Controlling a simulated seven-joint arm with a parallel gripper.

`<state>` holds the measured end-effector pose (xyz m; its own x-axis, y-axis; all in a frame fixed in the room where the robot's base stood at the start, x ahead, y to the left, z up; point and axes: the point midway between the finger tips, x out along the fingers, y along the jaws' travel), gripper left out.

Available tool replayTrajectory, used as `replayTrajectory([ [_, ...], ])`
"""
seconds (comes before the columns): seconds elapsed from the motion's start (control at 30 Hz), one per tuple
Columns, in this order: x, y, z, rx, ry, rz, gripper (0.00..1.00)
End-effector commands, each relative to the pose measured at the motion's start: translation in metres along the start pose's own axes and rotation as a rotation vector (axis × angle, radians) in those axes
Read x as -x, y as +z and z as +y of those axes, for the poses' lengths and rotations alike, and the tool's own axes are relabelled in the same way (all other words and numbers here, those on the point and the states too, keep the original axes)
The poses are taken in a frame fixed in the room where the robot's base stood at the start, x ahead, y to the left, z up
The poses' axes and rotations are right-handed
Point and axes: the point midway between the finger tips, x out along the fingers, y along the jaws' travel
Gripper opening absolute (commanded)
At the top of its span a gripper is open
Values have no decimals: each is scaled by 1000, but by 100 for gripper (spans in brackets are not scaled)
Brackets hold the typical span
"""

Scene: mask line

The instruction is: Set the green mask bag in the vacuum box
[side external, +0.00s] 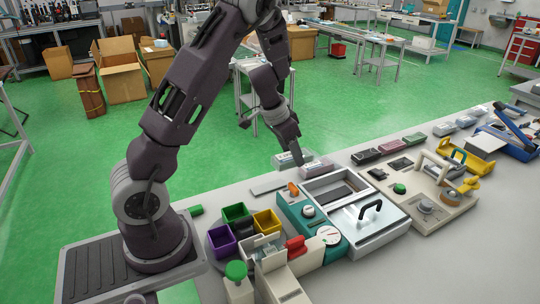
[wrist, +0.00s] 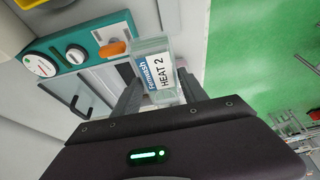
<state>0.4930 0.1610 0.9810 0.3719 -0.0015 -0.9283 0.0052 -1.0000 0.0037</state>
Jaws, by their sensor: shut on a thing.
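The vacuum box (side external: 325,184) has a teal front panel with a gauge and knobs, an open chamber and a lid with a black handle. It lies nearer the camera than my gripper. The teal panel (wrist: 62,58) also shows at upper left in the wrist view.
Another pale pack (side external: 317,169) lies just right of my gripper. Small purple, green and yellow bins (side external: 267,222) stand left of the vacuum box. A beige sealing press (side external: 428,205) stands to its right. Several small dark trays (side external: 390,147) line the far bench edge.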

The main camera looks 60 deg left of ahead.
Motion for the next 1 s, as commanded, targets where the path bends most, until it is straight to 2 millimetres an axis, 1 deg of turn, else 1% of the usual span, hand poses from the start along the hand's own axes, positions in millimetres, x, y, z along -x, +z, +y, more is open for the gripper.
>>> replayTrajectory([
  [0.03, -9, -15, 16, -13, 1, -2, 12],
  [0.13, -23, -40, 47, -14, 0, 0, 12],
  [0.2, -31, -54, 67, -12, -1, 4, 12],
  [0.3, -37, -65, 84, -9, -2, 10, 12],
  [0.37, -39, -68, 90, -7, -2, 12, 12],
  [0.47, -45, -67, 91, -5, -2, 12, 12],
  [0.9, -90, -48, 90, -3, -1, 10, 12],
  [1.0, -97, -45, 90, -4, -2, 12, 12],
])
